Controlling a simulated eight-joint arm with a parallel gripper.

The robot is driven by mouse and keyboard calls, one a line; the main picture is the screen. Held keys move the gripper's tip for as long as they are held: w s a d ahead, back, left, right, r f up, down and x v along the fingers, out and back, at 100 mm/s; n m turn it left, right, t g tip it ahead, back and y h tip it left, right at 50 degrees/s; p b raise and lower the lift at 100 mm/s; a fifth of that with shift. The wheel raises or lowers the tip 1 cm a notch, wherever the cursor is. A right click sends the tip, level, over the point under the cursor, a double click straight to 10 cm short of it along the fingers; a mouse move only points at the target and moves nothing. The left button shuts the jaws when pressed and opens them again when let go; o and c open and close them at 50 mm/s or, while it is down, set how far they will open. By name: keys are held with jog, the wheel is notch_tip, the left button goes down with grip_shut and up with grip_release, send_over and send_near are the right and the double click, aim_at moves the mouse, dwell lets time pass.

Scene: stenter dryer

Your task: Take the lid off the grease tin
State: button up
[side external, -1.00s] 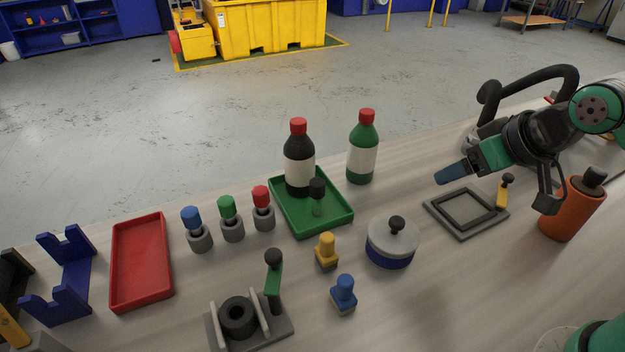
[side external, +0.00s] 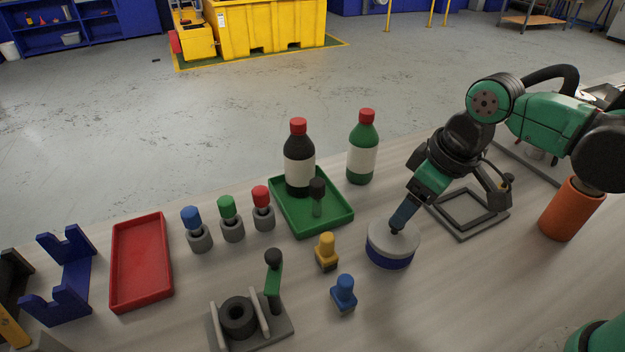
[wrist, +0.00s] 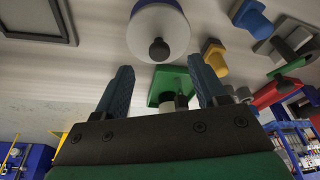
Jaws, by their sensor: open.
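The grease tin (side external: 390,260) is a low round blue tin standing on the bench. Its grey lid (side external: 408,236) with a dark knob is on top, and the lid also shows in the wrist view (wrist: 158,33) with its knob (wrist: 159,49) at the upper middle. My gripper (side external: 398,224) reaches down to the lid from the upper right in the side view, its fingertips at the knob and partly hiding it. In the wrist view my gripper (wrist: 165,80) has its two blue fingers wide apart, with nothing held between them. Whether a finger touches the knob cannot be told.
A yellow block (side external: 326,252) and a blue block (side external: 343,293) stand left of the tin. Behind are a green tray (side external: 335,222) with a black bottle (side external: 299,160), and a green bottle (side external: 363,150). A grey frame (side external: 462,234) and an orange cylinder (side external: 566,215) stand right.

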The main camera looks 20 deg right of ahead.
jog(key=shift+x, duration=2.35)
grip_shut()
